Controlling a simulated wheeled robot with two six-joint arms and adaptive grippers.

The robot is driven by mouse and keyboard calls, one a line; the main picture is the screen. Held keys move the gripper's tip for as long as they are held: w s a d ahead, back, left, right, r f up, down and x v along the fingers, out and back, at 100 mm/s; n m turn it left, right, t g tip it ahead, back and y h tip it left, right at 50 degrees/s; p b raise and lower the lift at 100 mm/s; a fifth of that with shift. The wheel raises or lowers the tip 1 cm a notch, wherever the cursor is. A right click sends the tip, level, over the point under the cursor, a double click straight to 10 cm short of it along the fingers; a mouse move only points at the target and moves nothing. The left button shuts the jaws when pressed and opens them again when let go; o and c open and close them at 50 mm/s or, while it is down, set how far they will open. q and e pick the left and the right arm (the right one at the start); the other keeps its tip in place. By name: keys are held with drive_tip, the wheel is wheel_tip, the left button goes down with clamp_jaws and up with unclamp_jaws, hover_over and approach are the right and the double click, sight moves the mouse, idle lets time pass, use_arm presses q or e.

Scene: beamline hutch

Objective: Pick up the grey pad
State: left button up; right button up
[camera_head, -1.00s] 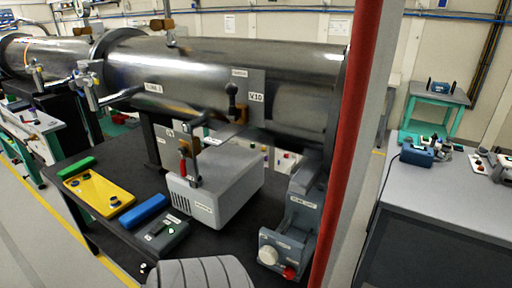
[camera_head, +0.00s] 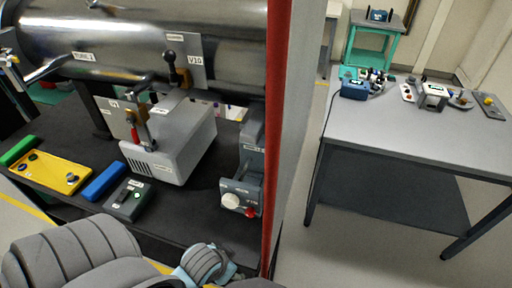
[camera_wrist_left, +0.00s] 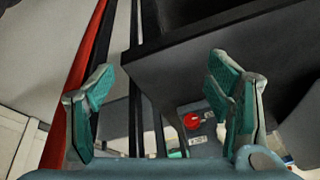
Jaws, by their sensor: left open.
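A flat grey pad-like piece (camera_head: 490,106) lies at the right end of the grey bench in the head view, with a small yellow thing on it. I cannot tell for sure that it is the grey pad. My left gripper (camera_wrist_left: 165,98) is open in the left wrist view, its two teal-padded fingers wide apart with nothing held between them. In the head view my left arm shows at the bottom left, far from the grey bench. My right gripper is in neither view.
A red post (camera_head: 275,130) stands between the black table (camera_head: 75,122) and the grey bench (camera_head: 385,128). The black table holds a yellow plate (camera_head: 52,172), a blue block (camera_head: 104,181) and a grey box (camera_head: 180,143). Clear floor lies before the bench.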

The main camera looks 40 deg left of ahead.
use_arm(q)
drive_tip(key=w+a+r+n+t+y, duration=0.2)
drive_tip(key=w+a+r+t, duration=0.3)
drive_tip(key=w+a+r, duration=0.45)
drive_tip(key=n+t+y, duration=0.1)
drive_tip(key=n+t, duration=0.1)
drive_tip(key=t, duration=0.2)
approach(251, 129)
drive_tip(key=b+x, duration=0.2)
drive_tip(key=x, duration=1)
drive_tip(key=shift+w+f, duration=0.1)
drive_tip(key=shift+w, duration=0.05)
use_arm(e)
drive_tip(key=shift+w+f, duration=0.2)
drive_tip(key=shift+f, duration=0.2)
use_arm(q)
drive_tip(key=c, duration=1.6)
drive_tip(key=shift+c, duration=0.2)
